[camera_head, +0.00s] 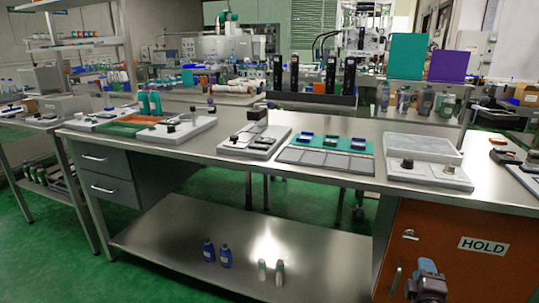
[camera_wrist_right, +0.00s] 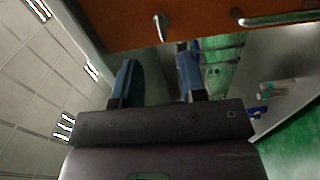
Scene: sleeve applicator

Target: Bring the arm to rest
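My right gripper (camera_head: 426,268) shows at the lower right of the head view, low in front of the orange cabinet door marked HOLD (camera_head: 482,245). In the right wrist view its two blue fingers (camera_wrist_right: 157,65) stand well apart with nothing between them. The gripper is below the steel bench top (camera_head: 330,178) and away from the items on it. My left gripper is not in view.
On the bench are a green and orange tray station (camera_head: 137,128), a grey fixture (camera_head: 254,138), a teal rack (camera_head: 325,148) and a white fixture (camera_head: 428,160). Blue bottles (camera_head: 208,250) and pale bottles (camera_head: 279,272) stand on the lower shelf (camera_head: 165,238). Green floor lies in front.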

